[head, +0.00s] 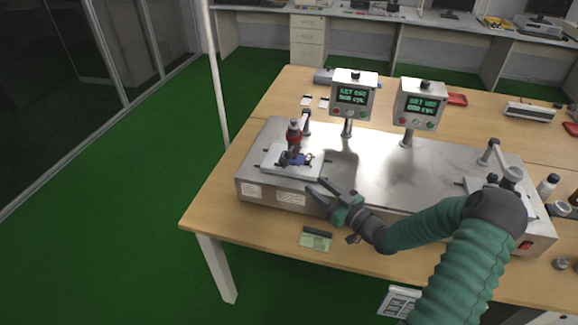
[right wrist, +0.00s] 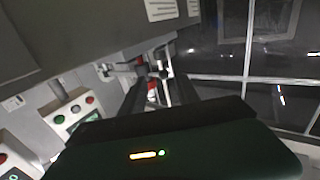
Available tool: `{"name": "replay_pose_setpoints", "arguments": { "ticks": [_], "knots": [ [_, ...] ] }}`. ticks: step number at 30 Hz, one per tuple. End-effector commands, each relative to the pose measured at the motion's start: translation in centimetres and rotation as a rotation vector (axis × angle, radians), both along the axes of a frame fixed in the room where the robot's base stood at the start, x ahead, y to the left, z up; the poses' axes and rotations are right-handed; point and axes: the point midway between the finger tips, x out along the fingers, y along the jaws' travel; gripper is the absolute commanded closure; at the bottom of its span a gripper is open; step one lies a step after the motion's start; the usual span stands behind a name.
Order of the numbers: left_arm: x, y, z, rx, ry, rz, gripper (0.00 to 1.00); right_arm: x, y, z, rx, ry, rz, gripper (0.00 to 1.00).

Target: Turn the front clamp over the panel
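The left test fixture has a light plate (head: 275,168) with a small blue panel (head: 296,159) on it. A red and dark plunger (head: 293,135) stands upright over the panel. Small dark clamp parts (head: 324,160) show at the plate's edge; which is the front clamp and how it is turned is too small to tell. My right gripper (head: 318,187) is open and empty, just right of and in front of the plate, its fingers pointing toward it. In the right wrist view its fingers (right wrist: 158,88) are apart, with red fixture parts (right wrist: 141,68) beyond. My left gripper is not in view.
The fixture is on a metal bench unit (head: 380,175) on a wooden table (head: 225,190). Two display boxes (head: 352,96) (head: 420,104) stand behind on posts. A second fixture (head: 478,185) is at right, partly hidden by my arm. A green card (head: 316,241) lies at the front.

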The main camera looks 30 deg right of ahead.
Motion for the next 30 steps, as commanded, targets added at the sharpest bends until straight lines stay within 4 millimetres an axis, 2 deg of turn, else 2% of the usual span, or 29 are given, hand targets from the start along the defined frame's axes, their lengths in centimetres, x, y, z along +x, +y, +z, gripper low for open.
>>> {"name": "replay_pose_setpoints", "arguments": {
  "ticks": [3,9,15,19,26,27,30],
  "knots": [
    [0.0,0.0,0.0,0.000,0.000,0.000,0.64,3.2,0.5,0.0,0.000,-0.001,0.003,0.62],
    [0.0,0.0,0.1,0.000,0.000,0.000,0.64,8.3,1.2,0.1,0.002,-0.001,0.002,0.62],
    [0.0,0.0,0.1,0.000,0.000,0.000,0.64,12.2,1.5,0.0,0.001,0.002,0.000,0.62],
    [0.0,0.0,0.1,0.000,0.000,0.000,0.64,13.3,1.6,0.0,0.000,0.002,0.000,0.62],
    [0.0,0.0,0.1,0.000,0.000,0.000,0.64,13.4,1.6,0.0,0.001,0.004,-0.001,0.62],
    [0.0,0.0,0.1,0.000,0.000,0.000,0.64,13.4,1.6,0.0,0.000,0.003,-0.001,0.64],
    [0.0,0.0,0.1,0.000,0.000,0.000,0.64,13.4,1.6,0.0,0.000,0.004,-0.001,0.77]
  ]
}}
